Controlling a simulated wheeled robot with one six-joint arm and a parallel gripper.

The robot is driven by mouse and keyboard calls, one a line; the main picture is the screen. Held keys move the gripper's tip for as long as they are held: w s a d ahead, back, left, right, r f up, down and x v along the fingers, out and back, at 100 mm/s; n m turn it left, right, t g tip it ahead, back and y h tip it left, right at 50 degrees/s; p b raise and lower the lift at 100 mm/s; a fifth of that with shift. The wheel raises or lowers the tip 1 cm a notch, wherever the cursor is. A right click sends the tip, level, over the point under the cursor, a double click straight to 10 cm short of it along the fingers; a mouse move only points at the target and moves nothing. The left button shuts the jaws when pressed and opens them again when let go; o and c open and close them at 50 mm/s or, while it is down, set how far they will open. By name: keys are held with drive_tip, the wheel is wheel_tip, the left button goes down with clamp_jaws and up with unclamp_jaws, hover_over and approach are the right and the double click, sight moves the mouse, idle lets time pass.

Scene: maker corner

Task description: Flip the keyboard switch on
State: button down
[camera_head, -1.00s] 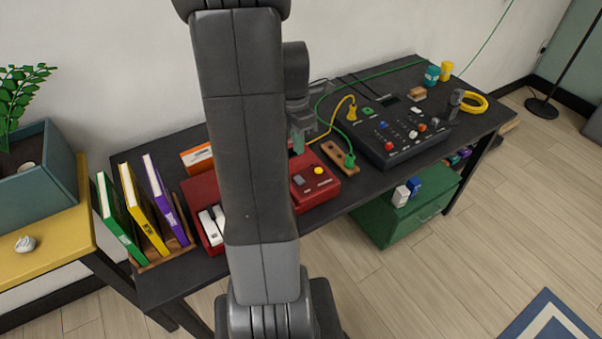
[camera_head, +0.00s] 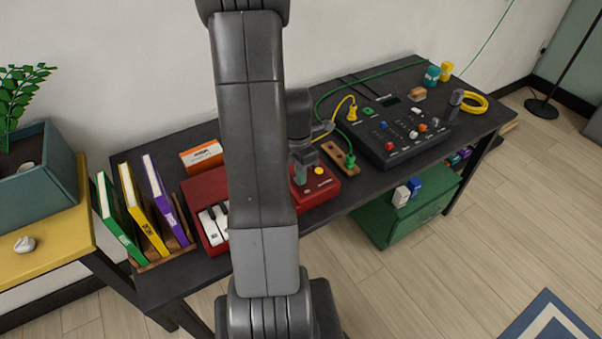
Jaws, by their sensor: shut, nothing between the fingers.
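The red keyboard (camera_head: 205,229) sits on the dark desk, its middle hidden behind my arm. White and black keys show at its left part. A yellow round knob (camera_head: 318,170) shows on its right part. The grey switch seen there earlier is now hidden behind my gripper. My gripper (camera_head: 302,182) is shut and empty, pointing down over the right part of the keyboard, left of the yellow knob. I cannot tell whether its tips touch the keyboard.
A black mixer (camera_head: 400,150) with coloured knobs, yellow and green cables, and a wooden block with holes (camera_head: 338,158) stand to the right. An orange box (camera_head: 202,156) is behind the keyboard. Upright books (camera_head: 142,220) stand at left. A green cabinet (camera_head: 385,222) is under the desk's right side.

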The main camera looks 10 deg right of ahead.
drive_tip(key=shift+f, duration=0.2)
drive_tip(key=shift+s, duration=0.1)
drive_tip(key=shift+w+a+r, duration=0.2)
drive_tip(key=shift+w+a, duration=0.05)
drive_tip(key=shift+w, duration=0.5)
